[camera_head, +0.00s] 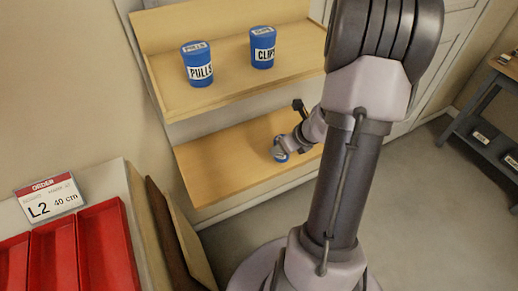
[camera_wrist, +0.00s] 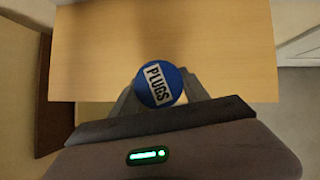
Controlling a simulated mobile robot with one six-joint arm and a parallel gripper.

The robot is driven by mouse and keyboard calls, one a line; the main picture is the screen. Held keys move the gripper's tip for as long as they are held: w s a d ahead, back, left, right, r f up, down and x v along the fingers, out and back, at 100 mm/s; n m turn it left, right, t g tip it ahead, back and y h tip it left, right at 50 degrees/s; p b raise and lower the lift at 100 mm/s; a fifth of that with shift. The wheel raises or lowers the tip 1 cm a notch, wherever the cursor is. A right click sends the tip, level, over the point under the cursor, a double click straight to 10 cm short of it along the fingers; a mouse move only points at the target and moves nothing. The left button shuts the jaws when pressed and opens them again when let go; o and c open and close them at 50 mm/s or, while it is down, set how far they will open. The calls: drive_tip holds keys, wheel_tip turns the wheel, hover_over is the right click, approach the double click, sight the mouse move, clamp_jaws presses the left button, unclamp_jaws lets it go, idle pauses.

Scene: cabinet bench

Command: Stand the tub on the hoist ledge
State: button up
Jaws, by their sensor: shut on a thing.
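My gripper (camera_head: 284,147) is shut on a blue tub (camera_head: 281,157) at the lower wooden ledge (camera_head: 215,170). In the wrist view, the tub (camera_wrist: 157,86) shows a lid labelled PLUGS between my fingers (camera_wrist: 160,92). The bare lower ledge (camera_wrist: 225,50) lies below it in that view. I cannot tell whether the tub touches the ledge. My gripper and wrist hide much of the tub in the head view. No label in view names either ledge as the hoist ledge.
Two blue tubs, PULLS (camera_head: 198,64) and CLIPS (camera_head: 262,47), stand on the upper ledge (camera_head: 225,85). An order card (camera_head: 50,197) reads L2, 40 cm, above red trays (camera_head: 55,255) at left. A dark brown panel (camera_head: 165,235) stands beside them. A grey rack (camera_head: 480,110) is at right.

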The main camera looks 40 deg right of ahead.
drive_tip(key=w, duration=0.2)
drive_tip(key=w+a, duration=0.1)
drive_tip(key=w, duration=0.1)
drive_tip(key=w+a, duration=0.1)
drive_tip(key=w, duration=0.1)
drive_tip(key=shift+w+a+f, duration=0.2)
drive_tip(key=shift+f, duration=0.15)
wheel_tip(320, 180, down, 4)
drive_tip(key=b, duration=0.3)
drive_tip(key=shift+w, duration=0.1)
drive_tip(key=shift+r, duration=0.3)
drive_tip(key=shift+f, duration=0.25)
drive_tip(key=o, duration=1.5)
drive_tip(key=shift+r, duration=0.1)
